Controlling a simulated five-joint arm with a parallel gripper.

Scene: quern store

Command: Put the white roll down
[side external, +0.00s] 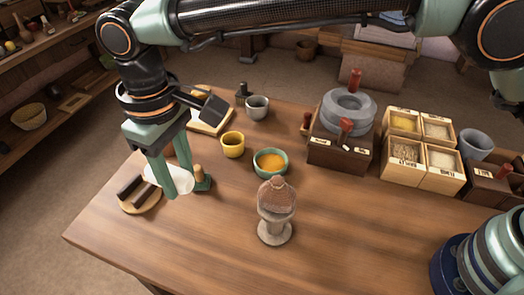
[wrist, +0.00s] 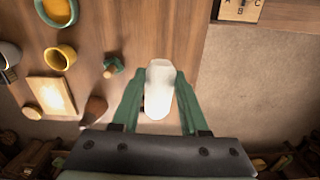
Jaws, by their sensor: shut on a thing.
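The white roll (side external: 153,178) is a smooth, rounded, elongated piece. My gripper (side external: 176,190) is shut on it, with its two green fingers pointing down. In the wrist view the white roll (wrist: 159,88) lies lengthwise between the green fingers of my gripper (wrist: 158,84). In the side view the fingers hide part of the roll. It appears over the left part of the wooden table (side external: 190,235), but I cannot tell how far above the top it is.
A round board (side external: 151,206) with dark bars shows just below the roll. A green piece with a wooden knob (wrist: 112,66) stands close by. The table's front is clear.

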